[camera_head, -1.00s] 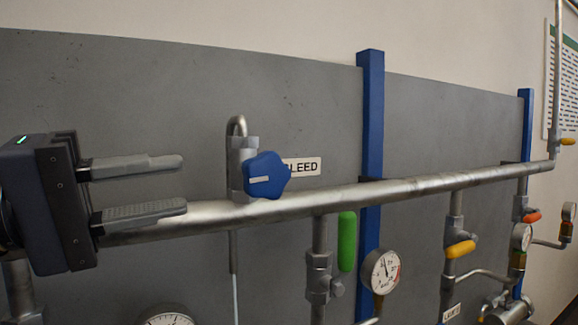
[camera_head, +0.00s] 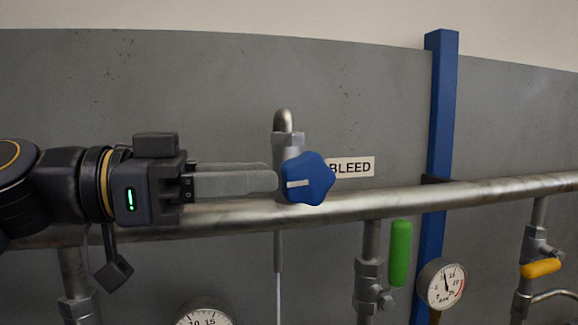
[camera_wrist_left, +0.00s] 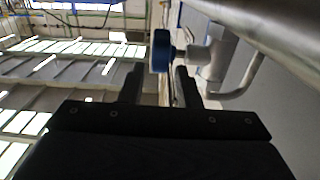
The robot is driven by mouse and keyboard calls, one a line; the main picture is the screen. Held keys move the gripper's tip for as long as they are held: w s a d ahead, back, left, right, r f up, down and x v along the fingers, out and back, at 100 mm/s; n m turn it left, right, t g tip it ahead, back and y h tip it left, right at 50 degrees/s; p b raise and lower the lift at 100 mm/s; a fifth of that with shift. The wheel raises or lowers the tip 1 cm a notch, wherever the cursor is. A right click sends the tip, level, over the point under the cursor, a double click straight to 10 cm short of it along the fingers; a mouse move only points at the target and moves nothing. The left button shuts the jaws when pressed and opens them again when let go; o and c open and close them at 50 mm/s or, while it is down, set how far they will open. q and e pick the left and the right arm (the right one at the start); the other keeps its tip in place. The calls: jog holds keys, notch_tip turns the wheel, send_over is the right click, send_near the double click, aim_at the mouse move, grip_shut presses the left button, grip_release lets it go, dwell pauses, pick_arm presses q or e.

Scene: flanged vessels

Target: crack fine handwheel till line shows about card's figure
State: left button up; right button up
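A blue lobed handwheel (camera_head: 308,178) with a white mark sits on a grey valve beside the BLEED label (camera_head: 352,167). It also shows in the left wrist view (camera_wrist_left: 160,50), just past the fingertips and roughly in line with the gap between them. My left gripper (camera_head: 272,181) comes in from the left, its fingertips at the handwheel's left edge. In the left wrist view its fingers (camera_wrist_left: 157,72) stand apart with nothing gripped; I cannot tell whether they touch the wheel. A gauge (camera_head: 205,315) is cut off at the bottom. No readable card is in view.
A horizontal steel pipe (camera_head: 400,203) runs just below the handwheel and behind my gripper. A green lever (camera_head: 399,253), a second gauge (camera_head: 440,285), a blue post (camera_head: 440,110) and a yellow lever (camera_head: 541,268) are to the right. The grey panel above is clear.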

aim_at(289, 160)
pick_arm(q)
jog(key=shift+p+x, duration=0.45)
jog(key=shift+x, duration=1.7)
grip_shut()
jog(key=shift+r+y+p, duration=0.25)
jog(key=shift+y+p, duration=0.05)
jog(key=shift+p, duration=0.4)
jog(key=y+p, duration=0.1)
jog(key=p, duration=0.2)
jog(key=g+y+p, duration=0.1)
jog(key=y+p, duration=0.1)
jog(key=p, duration=0.2)
jog(key=r+g+y+p, duration=0.1)
jog(key=y+p, duration=0.1)
jog(key=p, duration=0.2)
jog(key=shift+w+d+r, duration=0.1)
jog(key=shift+d+r, duration=0.05)
jog(key=shift+d, duration=0.1)
jog(key=shift+f+y+p, duration=0.2)
jog(key=shift+y+p, duration=0.4)
jog(key=shift+p, duration=0.25)
